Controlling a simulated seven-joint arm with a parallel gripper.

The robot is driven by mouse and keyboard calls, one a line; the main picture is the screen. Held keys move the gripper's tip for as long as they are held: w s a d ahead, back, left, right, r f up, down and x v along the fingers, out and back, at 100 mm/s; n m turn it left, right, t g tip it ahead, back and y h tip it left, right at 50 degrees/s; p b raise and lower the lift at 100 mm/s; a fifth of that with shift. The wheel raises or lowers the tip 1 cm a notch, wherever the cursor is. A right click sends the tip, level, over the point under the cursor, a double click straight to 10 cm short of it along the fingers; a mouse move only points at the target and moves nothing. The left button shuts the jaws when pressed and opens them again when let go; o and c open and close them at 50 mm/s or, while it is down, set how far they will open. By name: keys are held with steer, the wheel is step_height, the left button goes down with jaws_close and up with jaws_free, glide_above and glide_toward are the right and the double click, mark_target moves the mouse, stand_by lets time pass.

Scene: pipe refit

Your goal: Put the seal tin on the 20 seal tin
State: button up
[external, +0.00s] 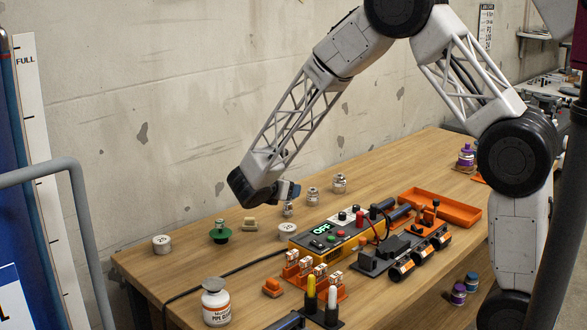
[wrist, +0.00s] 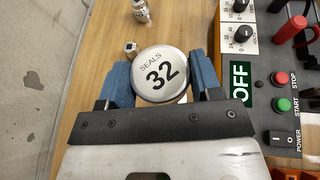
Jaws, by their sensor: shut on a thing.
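My gripper (wrist: 160,80) is shut on a round, pale-topped seal tin (wrist: 158,74) marked SEALS 32, its blue fingers on either side. In the external view my gripper (external: 288,190) is above the table, left of the control box; the held tin cannot be made out there. A white tin (external: 288,230) stands on the table just below my gripper, beside the box; its small number looks like 20. Another white tin (external: 162,244) stands farther left; its number looks like 25.
The control box (external: 328,238), reading OFF, stands close right of my gripper. Small metal fittings (external: 312,196) stand behind it. A white jar (external: 216,303) is at the front. The table's left part has clear patches.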

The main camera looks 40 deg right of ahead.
glide_above(285, 228)
steer(key=shift+d+f, duration=0.1)
steer(key=shift+f, duration=2.75)
steer(key=shift+f, duration=1.85)
steer(key=shift+f, duration=0.15)
steer(key=o, duration=0.9)
steer(key=shift+s+r, duration=0.1)
steer(key=shift+r, duration=0.1)
steer(key=shift+v, duration=6)
